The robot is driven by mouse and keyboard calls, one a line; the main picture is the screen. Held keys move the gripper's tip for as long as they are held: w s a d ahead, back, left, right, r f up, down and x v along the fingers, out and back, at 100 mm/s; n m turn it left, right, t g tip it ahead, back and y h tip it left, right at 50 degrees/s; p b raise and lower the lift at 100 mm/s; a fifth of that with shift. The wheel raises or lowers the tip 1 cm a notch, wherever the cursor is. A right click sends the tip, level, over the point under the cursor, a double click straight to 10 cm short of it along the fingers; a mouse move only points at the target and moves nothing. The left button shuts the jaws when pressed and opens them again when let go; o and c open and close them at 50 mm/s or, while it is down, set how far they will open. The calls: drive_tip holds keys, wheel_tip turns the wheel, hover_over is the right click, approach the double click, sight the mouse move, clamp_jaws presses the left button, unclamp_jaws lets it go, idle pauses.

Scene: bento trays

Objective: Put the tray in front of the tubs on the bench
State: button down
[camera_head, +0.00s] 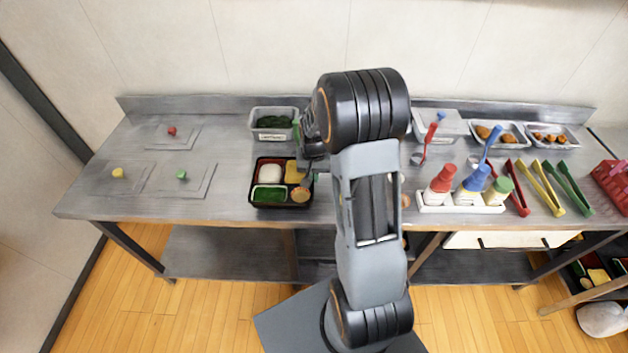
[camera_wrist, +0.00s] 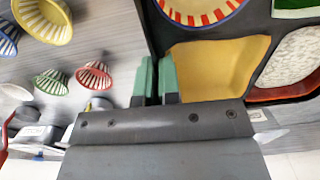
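In the wrist view the tray (camera_wrist: 158,30) fills the upper right. My gripper (camera_head: 309,180) is at the tray's right side. Its green fingertips (camera_wrist: 156,80) are close together with the dark tray rim between them. I cannot tell whether the tray touches the bench. Other tubs behind my arm are mostly hidden.
Three flat plates with red (camera_head: 172,131), yellow (camera_head: 118,172) and green (camera_head: 182,175) knobs lie at left. Right of my arm are a bottle rack (camera_head: 460,209), tongs (camera_head: 548,188) and metal food trays (camera_head: 499,135). Striped cups (camera_wrist: 95,76) show in the wrist view.

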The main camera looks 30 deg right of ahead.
drive_tip(key=shift+f, duration=1.35)
drive_tip(key=shift+f, duration=0.2)
drive_tip(key=c, duration=1.3)
unclamp_jaws()
drive_tip(key=shift+c, duration=0.2)
